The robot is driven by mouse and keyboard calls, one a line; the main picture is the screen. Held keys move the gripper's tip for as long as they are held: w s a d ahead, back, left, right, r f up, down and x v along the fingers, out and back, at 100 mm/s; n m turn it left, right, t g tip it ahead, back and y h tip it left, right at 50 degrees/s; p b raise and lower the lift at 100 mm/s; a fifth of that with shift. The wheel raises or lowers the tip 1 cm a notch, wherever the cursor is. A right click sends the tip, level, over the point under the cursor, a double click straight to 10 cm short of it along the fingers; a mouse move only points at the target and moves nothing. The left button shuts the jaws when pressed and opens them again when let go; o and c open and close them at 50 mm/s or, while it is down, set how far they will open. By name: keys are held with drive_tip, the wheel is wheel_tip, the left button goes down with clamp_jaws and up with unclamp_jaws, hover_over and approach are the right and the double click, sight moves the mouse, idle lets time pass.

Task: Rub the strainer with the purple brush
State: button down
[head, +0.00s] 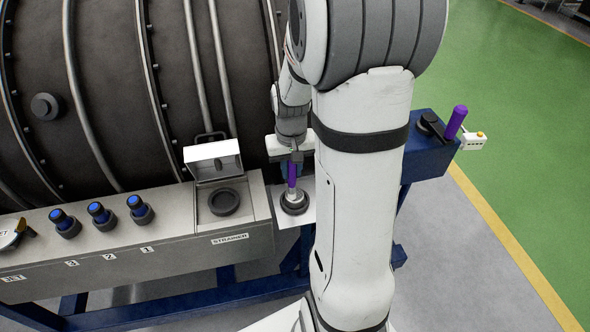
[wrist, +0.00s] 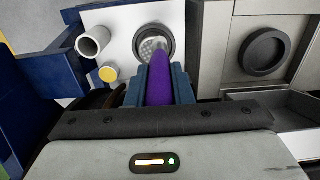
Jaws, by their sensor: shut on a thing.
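My gripper (head: 291,160) is shut on the purple brush (head: 292,176), which points down. In the wrist view the brush's purple handle (wrist: 160,78) lies between the two blue-grey fingers. Below it is the strainer (head: 295,207), a dark ring around a pale perforated disc, on a white plate; it also shows in the wrist view (wrist: 140,43). The brush's lower end overlaps the disc in both views. I cannot tell whether it touches. The bristles are not clearly visible.
A grey bench box labelled STRAINER (head: 230,239) has a raised lid (head: 213,158) and a dark round fitting (head: 224,202). Several blue-topped knobs (head: 101,213) stand left. A white tube (wrist: 93,41) and a yellow-topped piece (wrist: 108,74) are near the plate. A purple post (head: 456,122) stands at right.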

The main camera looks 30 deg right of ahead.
drive_tip(key=shift+s+r+p, duration=0.15)
drive_tip(key=shift+r+p, duration=1.85)
drive_tip(key=shift+r, duration=0.95)
drive_tip(key=shift+d, duration=0.15)
